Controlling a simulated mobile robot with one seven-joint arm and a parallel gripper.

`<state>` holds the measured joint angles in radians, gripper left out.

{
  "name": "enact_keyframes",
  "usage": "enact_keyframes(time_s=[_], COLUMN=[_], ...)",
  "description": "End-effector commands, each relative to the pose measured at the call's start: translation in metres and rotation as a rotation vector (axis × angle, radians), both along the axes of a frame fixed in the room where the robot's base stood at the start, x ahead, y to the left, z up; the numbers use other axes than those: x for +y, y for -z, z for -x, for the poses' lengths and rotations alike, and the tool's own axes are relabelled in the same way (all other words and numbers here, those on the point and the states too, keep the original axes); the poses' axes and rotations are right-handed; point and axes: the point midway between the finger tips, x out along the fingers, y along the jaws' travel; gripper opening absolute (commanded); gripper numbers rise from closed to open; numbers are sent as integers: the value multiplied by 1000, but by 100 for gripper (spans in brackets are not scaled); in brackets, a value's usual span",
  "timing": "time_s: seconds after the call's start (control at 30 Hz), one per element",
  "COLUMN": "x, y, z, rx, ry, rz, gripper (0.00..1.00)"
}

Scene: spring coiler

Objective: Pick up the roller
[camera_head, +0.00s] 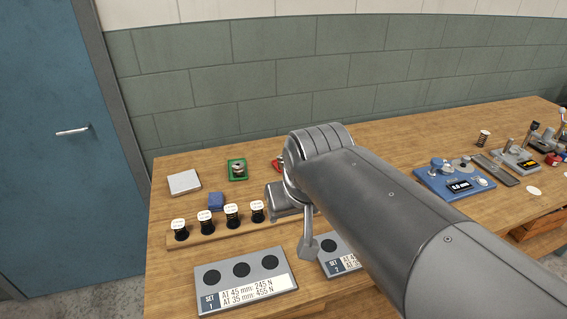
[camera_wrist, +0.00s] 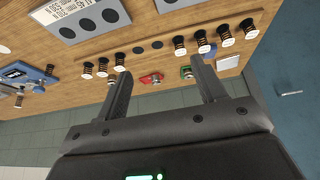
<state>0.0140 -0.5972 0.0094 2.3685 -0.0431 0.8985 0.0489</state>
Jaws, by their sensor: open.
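I cannot make out for sure which thing is the roller.
Several black-and-white capped springs stand on a wooden rack (camera_head: 198,237). A blue block (camera_head: 216,201) and a pale plate (camera_head: 184,182) lie behind it. A SET 1 panel (camera_head: 243,280) lies in front. A blue device (camera_head: 452,180) stands to the right. A wall closes off the back.

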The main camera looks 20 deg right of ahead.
Motion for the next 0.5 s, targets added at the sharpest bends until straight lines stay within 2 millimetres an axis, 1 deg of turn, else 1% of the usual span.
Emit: enact_keyframes(time_s=[0.03, 0.13, 0.27, 0.3, 0.37, 0.5], x=[-2, -7, -14, -17, -20, -28], y=[-5, -14, -21, -22, -23, -20], z=[-18, -50, -94, -108, -129, -178], rx=[11, 21, 34, 38, 43, 55], ry=[11, 34, 65, 73, 86, 118], rz=[7, 21, 38, 43, 49, 64], gripper=[64, 64, 64, 64, 64, 64])
